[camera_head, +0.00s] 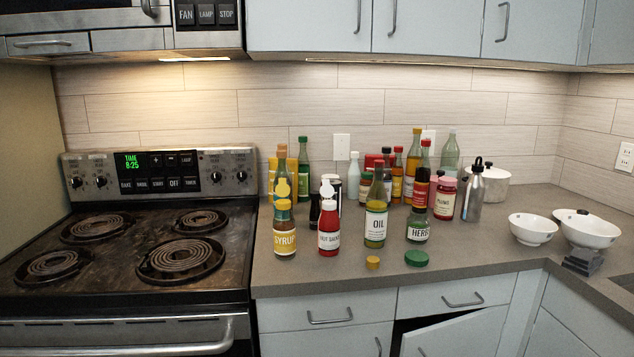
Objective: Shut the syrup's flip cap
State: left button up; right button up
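The syrup bottle (285,243) stands upright near the counter's front edge, just right of the stove, with a yellow label reading SYRUP. Its yellow cap (284,205) is on the bottle, and a rounded pale-yellow flip lid (283,187) stands up above it, so the cap looks open. Neither of my grippers is in view, and nothing touches the bottle.
A hot sauce bottle (329,240) with a raised white lid stands close right of the syrup. Oil (376,225) and herb (418,232) containers stand farther right, loose caps before them. Taller bottles crowd behind. The coil stove (130,235) is left; a lower cabinet door (455,335) is ajar.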

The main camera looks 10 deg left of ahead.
aim_at(283, 189)
jog(key=j+z, duration=0.45)
jog(key=j, duration=0.3)
jog(key=k+j+z, duration=0.1)
jog(key=j, duration=0.3)
jog(key=k+j+z, duration=0.15)
jog(key=j, duration=0.2)
jog(key=k+j, duration=0.1)
jog(key=j, duration=0.35)
jog(key=k+j+z, duration=0.1)
jog(key=j, duration=0.4)
jog(key=k+j, duration=0.1)
jog(key=j, duration=0.35)
jog(key=k+j, duration=0.15)
jog(key=j, duration=0.3)
jog(key=i+z, duration=0.05)
